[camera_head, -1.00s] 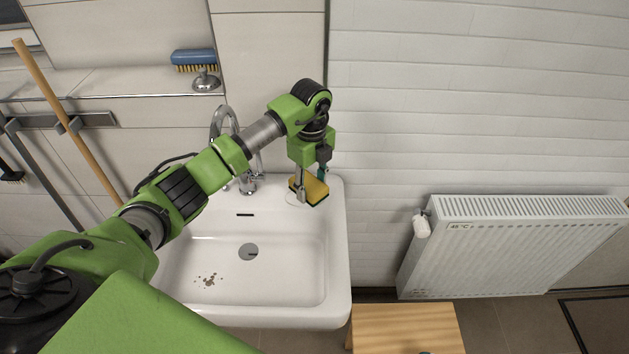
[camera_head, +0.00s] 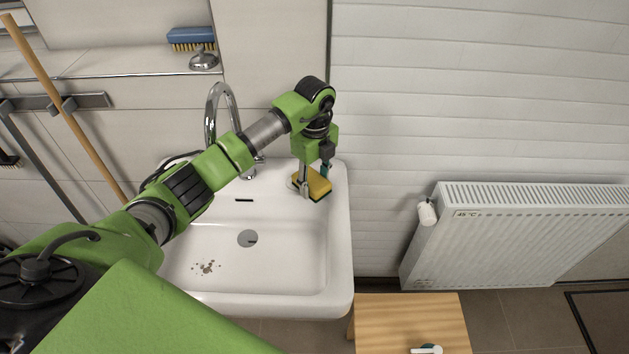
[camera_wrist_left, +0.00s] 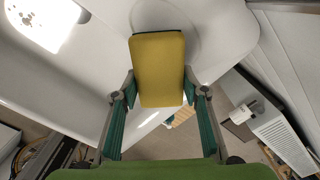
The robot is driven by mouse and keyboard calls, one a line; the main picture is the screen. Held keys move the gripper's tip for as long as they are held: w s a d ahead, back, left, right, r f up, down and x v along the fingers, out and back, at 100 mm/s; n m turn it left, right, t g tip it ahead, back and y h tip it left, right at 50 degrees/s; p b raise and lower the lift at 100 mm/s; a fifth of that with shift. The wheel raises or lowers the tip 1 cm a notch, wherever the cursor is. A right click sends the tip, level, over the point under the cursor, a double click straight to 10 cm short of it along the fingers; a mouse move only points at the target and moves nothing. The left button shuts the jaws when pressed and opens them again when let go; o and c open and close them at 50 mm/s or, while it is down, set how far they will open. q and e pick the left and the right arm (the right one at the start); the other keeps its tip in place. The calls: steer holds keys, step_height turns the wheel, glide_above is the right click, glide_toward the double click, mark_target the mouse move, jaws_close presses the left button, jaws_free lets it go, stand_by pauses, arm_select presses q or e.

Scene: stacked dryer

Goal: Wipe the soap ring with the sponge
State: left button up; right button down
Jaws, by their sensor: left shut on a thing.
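The yellow sponge (camera_head: 318,182) with a dark green underside is over the back right corner of the white sink (camera_head: 340,245). My left gripper (camera_head: 314,184) is shut on it, one finger on each side. In the left wrist view the sponge (camera_wrist_left: 158,75) sits between the gripper's fingers (camera_wrist_left: 162,98). A faint curved outline (camera_wrist_left: 193,42) shows on the white surface beside the sponge's far end; I cannot tell whether it is the soap ring. I cannot tell whether the sponge touches the sink. My right gripper is not in view.
Brown spots (camera_head: 206,267) lie in the basin near the drain (camera_head: 247,238). The faucet (camera_head: 212,112) stands behind my left arm. A radiator (camera_head: 530,240) is at right, and a wooden stool (camera_head: 410,315) is below the sink's right corner.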

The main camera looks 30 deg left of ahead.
arm_select(q)
steer(key=shift+f+b, duration=0.65)
steer(key=shift+f, duration=0.4)
